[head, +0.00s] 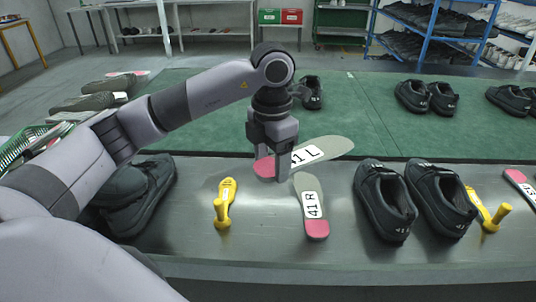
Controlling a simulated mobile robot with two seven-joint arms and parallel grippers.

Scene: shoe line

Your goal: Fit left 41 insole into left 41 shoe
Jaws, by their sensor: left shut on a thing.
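My left gripper (275,172) points down over the metal bench and is shut on the left 41 insole (331,147). This insole is grey-green with a pink heel and a white label, partly hidden by the fingers, showing "1 L". It looks held just above the bench, though the exact height cannot be told. Two black shoes stand side by side to the right of the gripper: one nearer (382,208) and one further right (444,196). My right gripper is not in view.
The 41 R insole (316,229) lies just in front of the gripper. Yellow tools lie left (224,202) and right (490,214). Dark shoes (150,201) stand at left, partly behind my arm. The green mat (350,105) behind carries more shoes.

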